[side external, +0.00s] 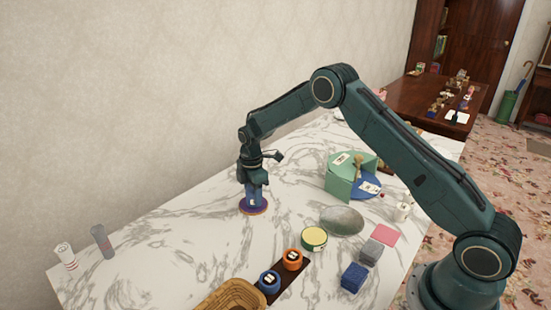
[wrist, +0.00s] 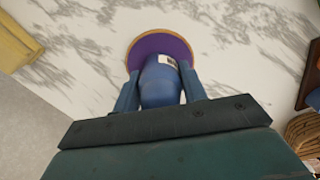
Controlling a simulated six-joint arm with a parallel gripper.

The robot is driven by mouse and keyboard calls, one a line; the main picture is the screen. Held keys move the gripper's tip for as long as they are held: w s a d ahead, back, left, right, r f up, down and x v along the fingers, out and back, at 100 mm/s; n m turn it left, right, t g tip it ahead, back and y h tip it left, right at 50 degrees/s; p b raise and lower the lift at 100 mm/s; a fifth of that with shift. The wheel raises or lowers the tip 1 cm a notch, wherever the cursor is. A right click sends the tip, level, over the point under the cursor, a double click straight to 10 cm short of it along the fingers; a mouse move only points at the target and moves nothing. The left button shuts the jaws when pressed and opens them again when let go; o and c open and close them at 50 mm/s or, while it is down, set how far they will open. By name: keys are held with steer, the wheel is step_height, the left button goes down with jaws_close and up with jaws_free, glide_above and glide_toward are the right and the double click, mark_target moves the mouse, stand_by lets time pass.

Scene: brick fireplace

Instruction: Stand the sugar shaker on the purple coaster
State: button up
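The sugar shaker (wrist: 160,86) is blue with a white, dark-barred label and sits between my gripper's two fingers in the wrist view. My gripper (wrist: 161,84) appears shut on it, one finger against each side. The purple coaster (wrist: 150,45) is round with a tan rim and lies under the shaker on the marble. In the side view, my gripper (side external: 254,188) points down over the coaster (side external: 263,208). The shaker looks upright, within the coaster's outline. Its base seems at or very near the coaster, but contact is hard to tell.
A green and blue stand (side external: 340,178) is to the right. Two cylinders stand far left. Marble around the coaster is clear.

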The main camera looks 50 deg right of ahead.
steer(key=o, duration=0.3)
steer(key=shift+o, duration=0.2)
steer(key=shift+r, duration=0.15)
step_height(320, 180, up, 11)
steer(key=shift+r, duration=0.55)
stand_by(0.5)
